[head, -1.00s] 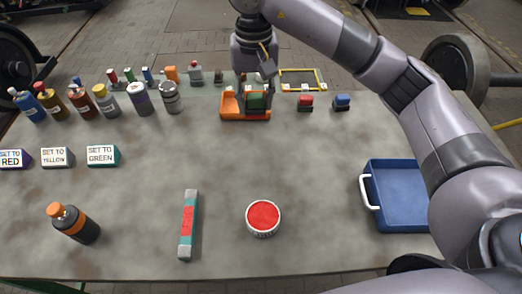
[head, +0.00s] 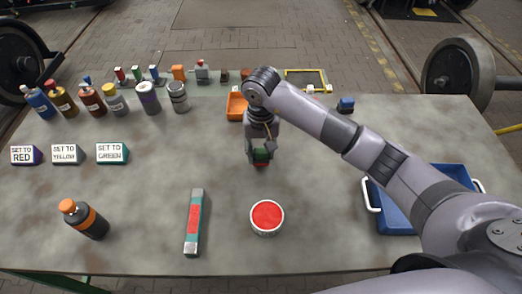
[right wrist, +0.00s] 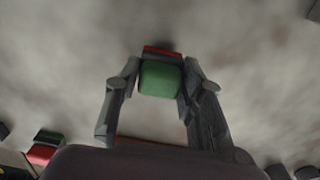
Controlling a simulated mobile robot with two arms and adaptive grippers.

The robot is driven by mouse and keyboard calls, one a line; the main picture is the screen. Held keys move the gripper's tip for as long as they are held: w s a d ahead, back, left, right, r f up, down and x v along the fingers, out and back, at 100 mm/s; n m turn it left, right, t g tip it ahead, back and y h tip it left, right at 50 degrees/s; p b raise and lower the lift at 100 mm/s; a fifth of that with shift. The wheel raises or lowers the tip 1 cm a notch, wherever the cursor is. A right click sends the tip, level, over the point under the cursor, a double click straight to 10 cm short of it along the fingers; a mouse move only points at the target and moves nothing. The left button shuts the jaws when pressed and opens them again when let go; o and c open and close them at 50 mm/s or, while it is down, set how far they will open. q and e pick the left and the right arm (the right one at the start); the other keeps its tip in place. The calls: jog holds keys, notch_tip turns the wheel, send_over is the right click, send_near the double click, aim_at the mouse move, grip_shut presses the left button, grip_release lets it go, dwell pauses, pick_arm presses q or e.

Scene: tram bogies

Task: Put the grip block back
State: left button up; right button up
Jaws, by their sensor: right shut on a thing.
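The grip block (head: 261,157) has a green top and a red part below. My right gripper (head: 261,148) is shut on it, over the middle of the table. In the right wrist view the green block (right wrist: 160,79) sits between the two fingers of the gripper (right wrist: 160,85), with a red strip at its far side. I cannot tell how high it is above the table. My left gripper is not in view.
A white tub with a red top (head: 267,216) and a red-and-teal bar (head: 194,222) lie in front. A blue tray (head: 392,215) is at the right, partly behind my arm. Bottles, label blocks and a blue block (head: 346,105) stand around. A red-green block (right wrist: 43,148) shows in the wrist view.

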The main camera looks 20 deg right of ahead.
jog(key=shift+f, duration=0.4)
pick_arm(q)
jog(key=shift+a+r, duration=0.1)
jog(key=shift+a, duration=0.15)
pick_arm(e)
jog(key=shift+f+b, duration=0.2)
jog(key=shift+b, duration=0.1)
jog(key=o, duration=1)
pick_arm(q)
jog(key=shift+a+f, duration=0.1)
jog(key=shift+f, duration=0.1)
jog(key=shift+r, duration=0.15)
pick_arm(e)
jog(key=shift+r, duration=0.15)
